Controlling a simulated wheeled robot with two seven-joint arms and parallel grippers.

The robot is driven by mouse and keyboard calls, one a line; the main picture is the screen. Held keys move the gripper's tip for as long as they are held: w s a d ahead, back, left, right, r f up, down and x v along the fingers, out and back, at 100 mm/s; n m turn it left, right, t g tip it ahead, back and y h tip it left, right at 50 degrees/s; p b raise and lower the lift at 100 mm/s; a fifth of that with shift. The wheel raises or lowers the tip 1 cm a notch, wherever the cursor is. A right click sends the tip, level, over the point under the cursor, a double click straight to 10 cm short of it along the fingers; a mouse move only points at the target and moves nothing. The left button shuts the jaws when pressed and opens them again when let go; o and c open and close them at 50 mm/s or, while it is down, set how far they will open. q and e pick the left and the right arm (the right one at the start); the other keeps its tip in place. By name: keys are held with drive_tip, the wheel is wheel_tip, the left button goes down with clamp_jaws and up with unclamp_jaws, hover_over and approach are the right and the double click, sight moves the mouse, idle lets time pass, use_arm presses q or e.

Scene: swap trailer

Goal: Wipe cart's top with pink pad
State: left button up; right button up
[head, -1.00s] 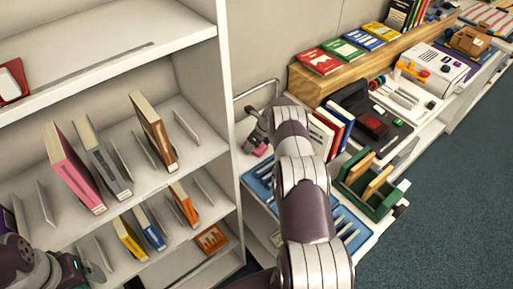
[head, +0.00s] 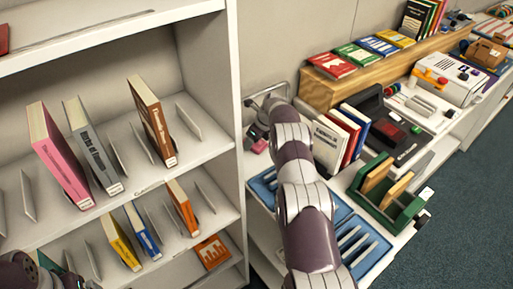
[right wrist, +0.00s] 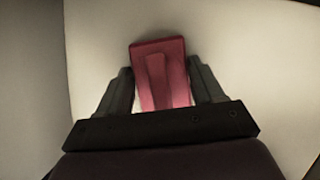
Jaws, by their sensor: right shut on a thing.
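The white cart top (head: 257,165) lies right of the tall shelf, bare in its far left corner. My right gripper (head: 256,132) reaches over that corner, beside the cart's handle rail. It is shut on the pink pad (head: 259,145). In the right wrist view the pad (right wrist: 160,75) sits between the two fingers (right wrist: 163,90), above or against a pale surface; I cannot tell whether it touches. My left arm shows only at the bottom left edge, and its fingertips are not clear.
A tall white bookshelf (head: 236,110) stands close on the left. A wooden ledge (head: 318,95) with flat books runs along the wall.

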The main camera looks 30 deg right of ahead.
drive_tip(key=shift+w+f+b, duration=0.2)
drive_tip(key=shift+f+b, duration=0.2)
drive_tip(key=shift+b, duration=0.1)
drive_tip(key=shift+w+r+b, duration=0.15)
drive_tip(key=shift+r+b, duration=0.1)
drive_tip(key=shift+b, duration=0.1)
use_arm(q)
wheel_tip(320, 180, down, 2)
drive_tip(key=shift+f, duration=0.2)
use_arm(e)
drive_tip(key=shift+r, duration=0.1)
use_arm(q)
drive_tip(key=shift+r, duration=0.1)
use_arm(e)
drive_tip(key=shift+r, duration=0.1)
use_arm(q)
wheel_tip(320, 180, up, 6)
drive_tip(key=p, duration=0.6)
use_arm(e)
wheel_tip(320, 180, up, 6)
drive_tip(key=shift+f, duration=0.1)
wheel_tip(320, 180, up, 3)
drive_tip(key=p, duration=0.3)
use_arm(q)
wheel_tip(320, 180, up, 3)
drive_tip(key=shift+f, duration=0.1)
